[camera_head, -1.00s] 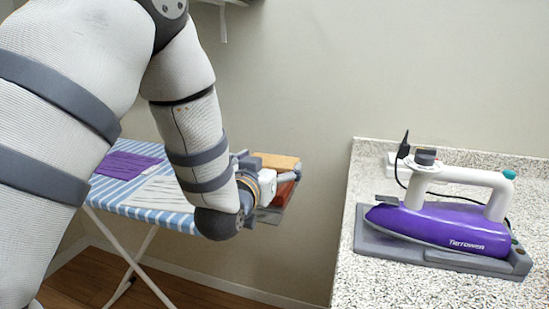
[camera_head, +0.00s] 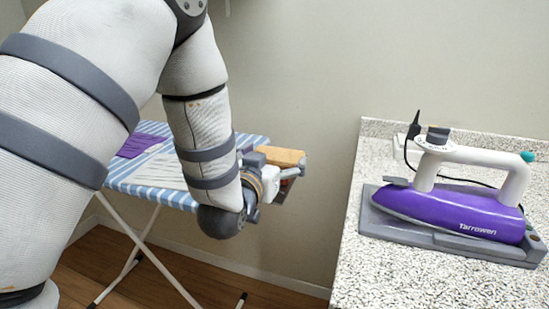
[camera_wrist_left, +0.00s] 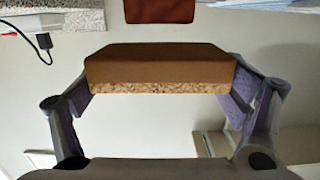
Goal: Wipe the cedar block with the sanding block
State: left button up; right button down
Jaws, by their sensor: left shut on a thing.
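My left gripper (camera_wrist_left: 165,105) is shut on the sanding block (camera_wrist_left: 160,70), a brown block with a speckled cork-like layer, gripped at its two ends. In the head view the block's tan face (camera_head: 280,157) shows past my wrist, at the right end of the ironing board. The cedar block (camera_wrist_left: 160,10) is a reddish-brown piece at the top edge of the left wrist view, partly cut off. A gap shows between it and the sanding block in that view. In the head view my gripper mostly hides it. My right gripper is not in view.
The striped ironing board (camera_head: 165,198) carries a purple cloth (camera_head: 143,144) and a pale cloth (camera_head: 160,172). A speckled counter (camera_head: 375,275) at the right holds a purple iron (camera_head: 450,210) on a grey base (camera_head: 400,234). Open floor separates board and counter.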

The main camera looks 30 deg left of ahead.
pick_arm(q)
jog(key=shift+f, duration=1)
